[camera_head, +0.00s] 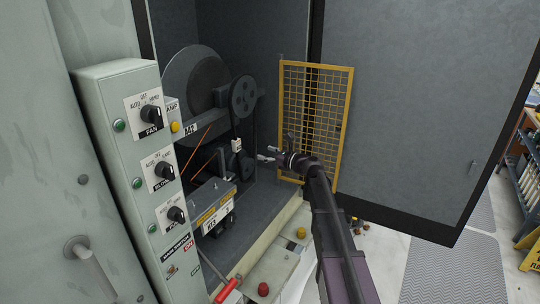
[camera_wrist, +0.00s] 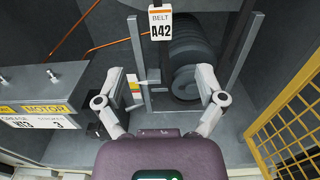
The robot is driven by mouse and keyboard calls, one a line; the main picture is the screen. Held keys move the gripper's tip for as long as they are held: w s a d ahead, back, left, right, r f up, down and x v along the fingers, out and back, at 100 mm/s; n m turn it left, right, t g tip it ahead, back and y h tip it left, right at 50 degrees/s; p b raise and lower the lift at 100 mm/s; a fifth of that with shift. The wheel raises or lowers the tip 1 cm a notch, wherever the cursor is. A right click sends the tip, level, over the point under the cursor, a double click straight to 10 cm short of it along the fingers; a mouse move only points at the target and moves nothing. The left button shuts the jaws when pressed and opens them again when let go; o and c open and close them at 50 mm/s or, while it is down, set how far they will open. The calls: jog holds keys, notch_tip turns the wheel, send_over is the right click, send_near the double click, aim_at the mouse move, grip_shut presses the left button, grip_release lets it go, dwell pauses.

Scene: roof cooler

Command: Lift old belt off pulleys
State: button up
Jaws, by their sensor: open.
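The old belt (camera_head: 234,124) is a dark loop running from the large upper pulley (camera_head: 243,95) down towards a smaller lower pulley (camera_head: 246,165) in the cabinet. A white tag (camera_head: 237,145) hangs at it; in the wrist view the tag (camera_wrist: 159,28) reads BELT A42. My gripper (camera_head: 267,154) is just right of the lower belt run in the head view. In the wrist view my gripper (camera_wrist: 163,78) has its fingers spread, with nothing between the tips. The ribbed dark motor (camera_wrist: 188,62) lies beyond them. The belt's path around the lower pulley is unclear.
A yellow mesh guard (camera_head: 315,120) stands right of my gripper; it also shows in the wrist view (camera_wrist: 290,130). A box labelled MOTOR (camera_wrist: 40,100) is at the left. The switch panel (camera_head: 130,150) borders the opening. Orange rods (camera_head: 200,140) cross behind the panel.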

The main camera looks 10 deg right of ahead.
aim_at(239, 144)
jog(key=x, duration=1.3)
jog(key=shift+w+a, duration=0.25)
grip_shut()
